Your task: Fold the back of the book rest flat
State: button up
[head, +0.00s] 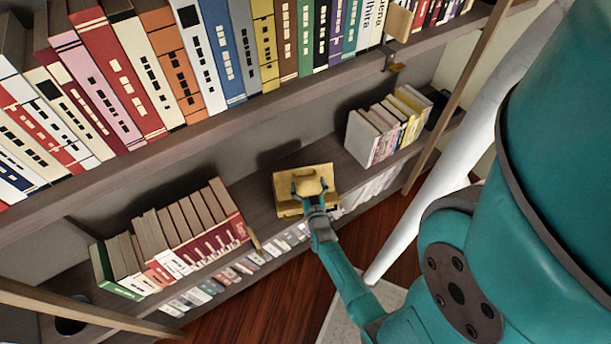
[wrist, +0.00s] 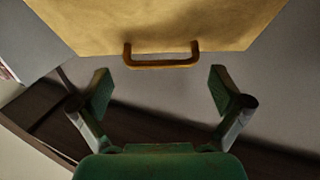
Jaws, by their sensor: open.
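The book rest (head: 289,206) is a yellow wooden piece on the middle shelf, between two groups of books. Its back (head: 318,174) is raised and shows a handle at its upper part. In the wrist view the back (wrist: 165,20) fills the top, with the curved wooden handle (wrist: 161,62) on its edge. My gripper (head: 309,188) is in front of the book rest in the head view. In the wrist view my gripper (wrist: 160,85) is open and empty, its fingers spread to either side of the handle and a little below it in the picture.
Books (head: 180,235) stand left of the book rest, and lighter books (head: 385,130) stand to its right. A shelf board (head: 270,105) with tall books runs above. Bare shelf (head: 258,208) shows beside the rest. A slanted upright (head: 455,95) stands at right.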

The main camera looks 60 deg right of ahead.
aim_at(306, 174)
jog(key=shift+x, duration=1.7)
jog(key=c, duration=1.4)
jog(key=shift+o, duration=0.2)
